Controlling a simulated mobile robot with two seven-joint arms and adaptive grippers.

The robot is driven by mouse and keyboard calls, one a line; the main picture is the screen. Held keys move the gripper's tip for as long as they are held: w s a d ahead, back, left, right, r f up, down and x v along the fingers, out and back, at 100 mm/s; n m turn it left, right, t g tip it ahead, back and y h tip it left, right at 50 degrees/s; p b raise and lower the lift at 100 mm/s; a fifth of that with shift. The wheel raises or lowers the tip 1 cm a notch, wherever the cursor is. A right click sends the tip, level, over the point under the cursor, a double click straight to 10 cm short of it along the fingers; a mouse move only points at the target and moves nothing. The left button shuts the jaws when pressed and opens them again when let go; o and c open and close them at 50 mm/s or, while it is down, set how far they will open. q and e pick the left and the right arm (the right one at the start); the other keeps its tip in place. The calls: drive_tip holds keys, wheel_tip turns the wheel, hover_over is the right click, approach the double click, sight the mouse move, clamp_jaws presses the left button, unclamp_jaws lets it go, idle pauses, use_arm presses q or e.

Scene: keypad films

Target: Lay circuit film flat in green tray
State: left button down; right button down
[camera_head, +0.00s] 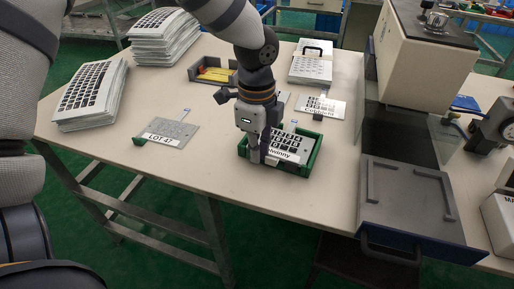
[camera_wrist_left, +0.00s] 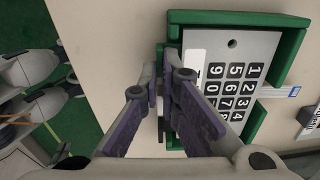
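The green tray (camera_head: 311,160) stands near the table's front edge; its green wall (camera_wrist_left: 240,18) also shows in the wrist view. A grey circuit film (camera_wrist_left: 250,45) with black keys, a white label and a small blue tab lies inside the walls and looks flat; it also shows in the head view (camera_head: 291,141). My left gripper (camera_head: 255,160) points down at the tray's left side and hides part of it. Contact there is unclear. My right gripper is not in view.
A grey LOT 47 plate (camera_head: 168,132) lies left of the tray, and another labelled film (camera_head: 322,107) lies behind it. Keypad stacks (camera_head: 92,92) stand at the back left. A grey hinged platform (camera_head: 408,200) and a beige machine (camera_head: 420,60) stand right. Table front-left is clear.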

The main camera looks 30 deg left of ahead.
use_arm(q)
drive_tip(key=shift+f, duration=0.4)
drive_tip(key=c, duration=1.7)
unclamp_jaws()
wheel_tip(320, 180, up, 12)
drive_tip(key=shift+r, duration=0.1)
drive_tip(key=shift+s, duration=0.1)
